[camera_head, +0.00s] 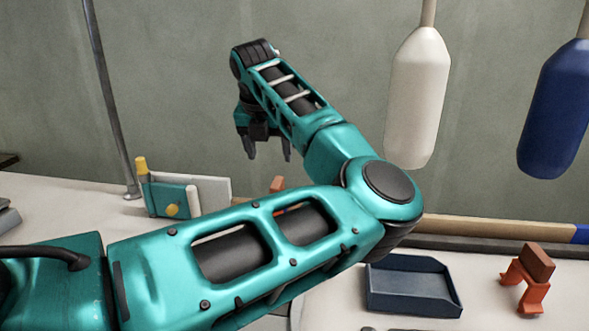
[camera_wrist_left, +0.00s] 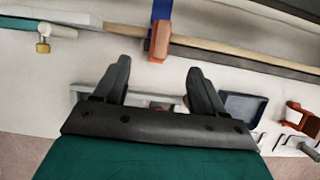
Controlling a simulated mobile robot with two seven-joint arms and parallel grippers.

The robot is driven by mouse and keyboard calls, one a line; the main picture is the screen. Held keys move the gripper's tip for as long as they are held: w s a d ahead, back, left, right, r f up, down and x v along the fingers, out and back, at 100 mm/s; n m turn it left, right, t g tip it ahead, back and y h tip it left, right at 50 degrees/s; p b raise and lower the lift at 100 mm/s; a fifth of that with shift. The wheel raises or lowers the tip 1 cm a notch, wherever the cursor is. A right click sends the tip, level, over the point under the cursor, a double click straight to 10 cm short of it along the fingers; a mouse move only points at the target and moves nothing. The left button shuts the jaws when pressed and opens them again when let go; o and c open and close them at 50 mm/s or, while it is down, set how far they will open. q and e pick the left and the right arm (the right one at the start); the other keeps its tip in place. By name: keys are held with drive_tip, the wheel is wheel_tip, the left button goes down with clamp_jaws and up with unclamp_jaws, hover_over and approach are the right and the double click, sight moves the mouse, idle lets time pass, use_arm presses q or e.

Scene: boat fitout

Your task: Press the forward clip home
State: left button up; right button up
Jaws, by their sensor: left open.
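My left gripper (camera_head: 268,152) hangs fingers-down above the bench, open and empty, and also shows in the left wrist view (camera_wrist_left: 158,66). In that view an orange clip (camera_wrist_left: 160,42) sits across a wooden rail (camera_wrist_left: 225,53), just beyond the fingertips and apart from them. In the head view only a bit of orange (camera_head: 277,184) shows below the gripper, mostly hidden by my arm. Another orange clip-like piece with a brown block (camera_head: 527,278) stands on the bench at the right. I cannot tell which is the forward clip. My right gripper is not in view.
A dark blue tray (camera_head: 412,304) sits on the bench. A teal and white piece with yellow knobs (camera_head: 180,198) stands at the left, by a grey pole (camera_head: 112,100). White (camera_head: 416,100) and blue (camera_head: 556,108) fenders hang at the back right.

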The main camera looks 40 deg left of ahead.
sight(276, 183)
use_arm(q)
drive_tip(key=b+x, duration=0.3)
drive_tip(key=x, duration=1)
drive_tip(key=shift+w+d, duration=0.1)
drive_tip(key=shift+d, duration=0.05)
drive_tip(key=shift+w+f, duration=0.2)
drive_tip(key=shift+f, duration=0.5)
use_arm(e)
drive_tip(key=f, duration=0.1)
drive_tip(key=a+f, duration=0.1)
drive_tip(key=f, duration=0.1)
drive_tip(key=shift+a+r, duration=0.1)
